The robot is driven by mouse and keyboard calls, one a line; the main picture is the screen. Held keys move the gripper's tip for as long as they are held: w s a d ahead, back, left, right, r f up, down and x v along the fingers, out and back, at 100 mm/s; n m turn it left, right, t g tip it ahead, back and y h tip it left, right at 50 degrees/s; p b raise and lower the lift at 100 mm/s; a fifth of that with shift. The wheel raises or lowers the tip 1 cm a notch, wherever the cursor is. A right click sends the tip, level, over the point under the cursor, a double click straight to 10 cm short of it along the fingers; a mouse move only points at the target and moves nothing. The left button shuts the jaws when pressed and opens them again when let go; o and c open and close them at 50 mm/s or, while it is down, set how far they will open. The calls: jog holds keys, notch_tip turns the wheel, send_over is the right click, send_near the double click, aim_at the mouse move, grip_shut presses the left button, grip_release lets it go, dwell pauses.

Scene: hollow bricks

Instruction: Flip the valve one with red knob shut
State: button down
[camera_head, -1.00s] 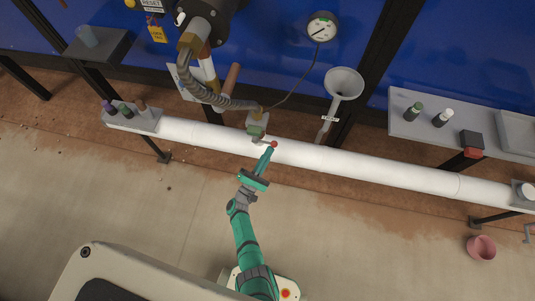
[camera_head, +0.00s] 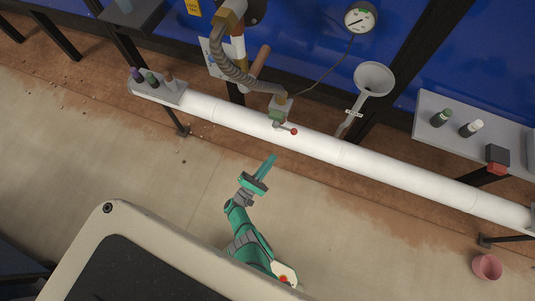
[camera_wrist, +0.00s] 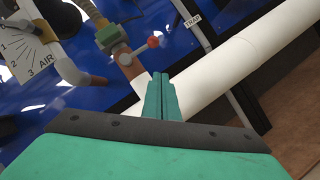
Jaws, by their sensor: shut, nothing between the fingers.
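The valve (camera_head: 277,118) has a green body and a short lever ending in a red knob (camera_head: 294,131). It sits on top of the white pipe, below a ribbed hose fitting, and the lever points to the right in the head view. In the wrist view the valve (camera_wrist: 112,38) is at the upper left, with its red knob (camera_wrist: 153,42) just above my fingers. My gripper (camera_head: 272,156) is shut and empty, its fingers pointing toward the pipe. It is apart from the knob, below and left of it in the head view. It also shows in the wrist view (camera_wrist: 161,80).
The long white pipe (camera_head: 400,175) crosses the scene. A funnel (camera_head: 374,80) and a round gauge (camera_head: 360,18) are right of the valve. A grey shelf (camera_head: 470,150) holds bottles at the right. A pink bucket (camera_head: 487,267) stands on the floor.

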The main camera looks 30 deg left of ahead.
jog(key=shift+v, duration=1.05)
jog(key=shift+d+f, duration=0.1)
jog(key=shift+d, duration=0.05)
